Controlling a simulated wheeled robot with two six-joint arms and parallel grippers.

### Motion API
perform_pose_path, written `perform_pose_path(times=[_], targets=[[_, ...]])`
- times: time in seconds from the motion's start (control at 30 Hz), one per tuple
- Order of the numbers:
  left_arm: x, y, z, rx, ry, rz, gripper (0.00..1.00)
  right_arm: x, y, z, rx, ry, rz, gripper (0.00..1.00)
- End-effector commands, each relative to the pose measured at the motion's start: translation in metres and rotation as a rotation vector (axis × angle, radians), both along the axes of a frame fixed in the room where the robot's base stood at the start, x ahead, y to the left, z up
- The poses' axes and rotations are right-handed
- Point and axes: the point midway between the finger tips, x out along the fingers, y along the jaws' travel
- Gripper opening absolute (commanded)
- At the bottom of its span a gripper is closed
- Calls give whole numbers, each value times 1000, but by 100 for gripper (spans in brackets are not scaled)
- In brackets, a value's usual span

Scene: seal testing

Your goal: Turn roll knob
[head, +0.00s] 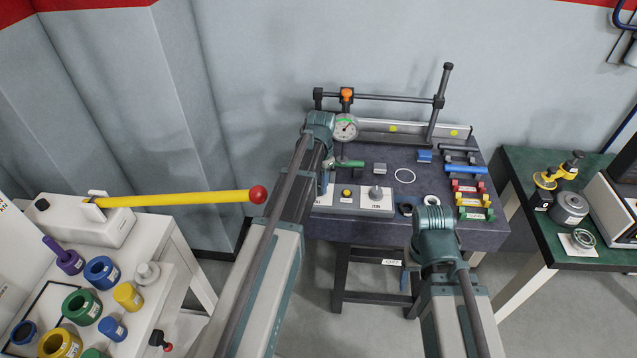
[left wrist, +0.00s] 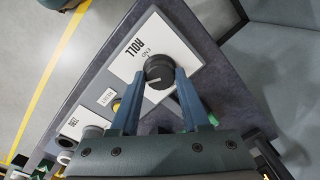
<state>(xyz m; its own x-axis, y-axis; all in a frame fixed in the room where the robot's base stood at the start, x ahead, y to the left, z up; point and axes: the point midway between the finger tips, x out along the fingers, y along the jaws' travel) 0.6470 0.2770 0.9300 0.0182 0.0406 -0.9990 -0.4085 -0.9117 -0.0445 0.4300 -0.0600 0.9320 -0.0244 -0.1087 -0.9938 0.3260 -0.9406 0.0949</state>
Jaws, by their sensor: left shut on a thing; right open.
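The black round roll knob (left wrist: 159,71) stands on a white panel (left wrist: 128,58) marked ROLL in the left wrist view. The two fingers of my left gripper (left wrist: 172,82) close around the knob's sides. In the head view my left gripper (head: 326,180) is over the left end of the white control strip (head: 360,203), and the arm hides the roll knob there. My right gripper (head: 432,216) is open at the front right edge of the dark stone table (head: 460,238); its fingers are mostly hidden by its own wrist.
On the strip are a yellow button (head: 346,192) and a grey knob (head: 376,193). A dial gauge (head: 344,127) stands behind my left gripper. Coloured gauge blocks (head: 466,186) lie at the table's right. A yellow lever with a red ball (head: 258,194) reaches in from the left.

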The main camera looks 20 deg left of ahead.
Motion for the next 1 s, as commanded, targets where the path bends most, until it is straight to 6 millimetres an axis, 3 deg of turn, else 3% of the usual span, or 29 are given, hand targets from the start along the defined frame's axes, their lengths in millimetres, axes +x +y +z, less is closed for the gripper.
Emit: perform_pose_path(times=[1.0], targets=[[-1, 1, 0, 0, 1, -937, 0, 0, 0, 0, 0, 0, 0, 67]])
